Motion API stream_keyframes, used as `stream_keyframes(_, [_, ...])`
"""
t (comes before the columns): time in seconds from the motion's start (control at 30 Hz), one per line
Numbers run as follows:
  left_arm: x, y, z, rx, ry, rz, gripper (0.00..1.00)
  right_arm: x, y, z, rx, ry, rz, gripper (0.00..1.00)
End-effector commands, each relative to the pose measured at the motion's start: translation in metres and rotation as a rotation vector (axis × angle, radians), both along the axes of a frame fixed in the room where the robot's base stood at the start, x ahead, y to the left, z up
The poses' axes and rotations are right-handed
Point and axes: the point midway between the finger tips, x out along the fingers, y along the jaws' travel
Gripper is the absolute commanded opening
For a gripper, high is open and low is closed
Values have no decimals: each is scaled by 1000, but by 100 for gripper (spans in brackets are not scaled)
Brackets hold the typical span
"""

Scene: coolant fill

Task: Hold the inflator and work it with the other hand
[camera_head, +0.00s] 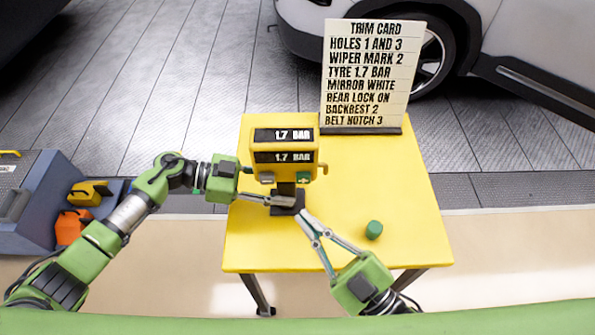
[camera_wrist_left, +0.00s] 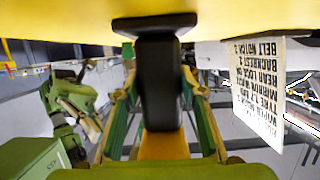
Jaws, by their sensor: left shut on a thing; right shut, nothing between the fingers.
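The yellow inflator (camera_head: 284,163) stands upright on the yellow table (camera_head: 400,185). Both its displays read 1.7 BAR. A green plus button (camera_head: 304,178) is at its lower right front and another small button (camera_head: 266,178) at its lower left. My left gripper (camera_head: 284,199) is shut on the inflator's dark stem, above its dark base. In the left wrist view the black stem (camera_wrist_left: 160,85) is between the fingers. My right gripper (camera_head: 303,217) is shut and empty, its tips just in front of the base, below the buttons; contact cannot be told.
A green cylinder (camera_head: 374,230) stands on the table, right of my right gripper. The trim card (camera_head: 364,75) at the table's back lists TYRE 1.7 BAR. A car (camera_head: 540,50) is behind. A grey-blue cart (camera_head: 40,195) with yellow and orange items is at left.

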Motion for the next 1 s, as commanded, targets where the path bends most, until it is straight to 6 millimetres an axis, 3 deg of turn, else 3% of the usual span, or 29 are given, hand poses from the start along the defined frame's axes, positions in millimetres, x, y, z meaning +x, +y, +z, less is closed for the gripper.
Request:
stream_keyframes(0.93, [0, 0, -1, 1, 0, 0, 20, 0, 0, 0, 0, 0, 0, 0])
stream_keyframes(0.97, [0, 0, -1, 1, 0, 0, 40, 0, 0, 0, 0, 0, 0, 0])
stream_keyframes(1.0, [0, 0, -1, 1, 0, 0, 50, 0, 0, 0, 0, 0, 0, 0])
